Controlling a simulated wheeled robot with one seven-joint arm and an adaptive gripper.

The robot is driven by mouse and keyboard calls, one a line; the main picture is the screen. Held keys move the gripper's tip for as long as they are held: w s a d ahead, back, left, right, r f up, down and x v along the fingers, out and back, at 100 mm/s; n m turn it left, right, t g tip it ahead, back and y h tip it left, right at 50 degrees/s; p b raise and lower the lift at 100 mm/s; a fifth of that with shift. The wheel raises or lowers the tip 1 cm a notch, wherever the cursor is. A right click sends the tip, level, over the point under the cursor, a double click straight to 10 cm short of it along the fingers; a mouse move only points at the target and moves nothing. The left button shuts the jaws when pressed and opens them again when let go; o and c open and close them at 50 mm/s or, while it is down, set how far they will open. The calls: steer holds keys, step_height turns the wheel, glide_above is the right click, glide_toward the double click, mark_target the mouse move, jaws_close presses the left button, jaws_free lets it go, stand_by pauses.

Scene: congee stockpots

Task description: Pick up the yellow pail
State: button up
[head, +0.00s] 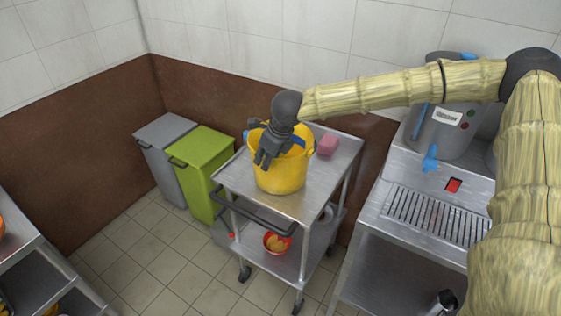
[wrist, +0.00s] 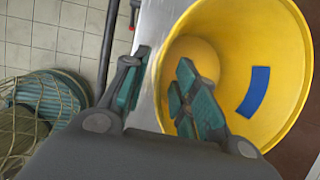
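The yellow pail (head: 281,175) stands on the top shelf of a steel trolley in the head view. Its open mouth and a blue patch on the inner wall show in the wrist view (wrist: 298,75). My gripper (head: 265,158) is at the pail's near left rim. In the wrist view my gripper (wrist: 160,85) is open, with one finger outside the pail on the left and the other over its inside. The pail's wall lies between the fingers. I cannot tell whether either finger touches it.
A pink block (head: 327,145) lies behind the pail on the trolley (head: 318,178). The lower shelf holds a red bowl (head: 277,243). Grey (head: 165,150) and green (head: 203,170) bins stand left. A counter with a grey machine (head: 440,128) stands right. Tiled floor is free at front left.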

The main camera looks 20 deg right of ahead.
mark_target(264, 173)
steer(key=shift+p+x, duration=1.15)
steer(key=shift+x, duration=1.45)
steer(key=shift+d, duration=0.25)
steer(key=shift+c, duration=0.2)
jaws_close()
steer(key=shift+r, duration=0.1)
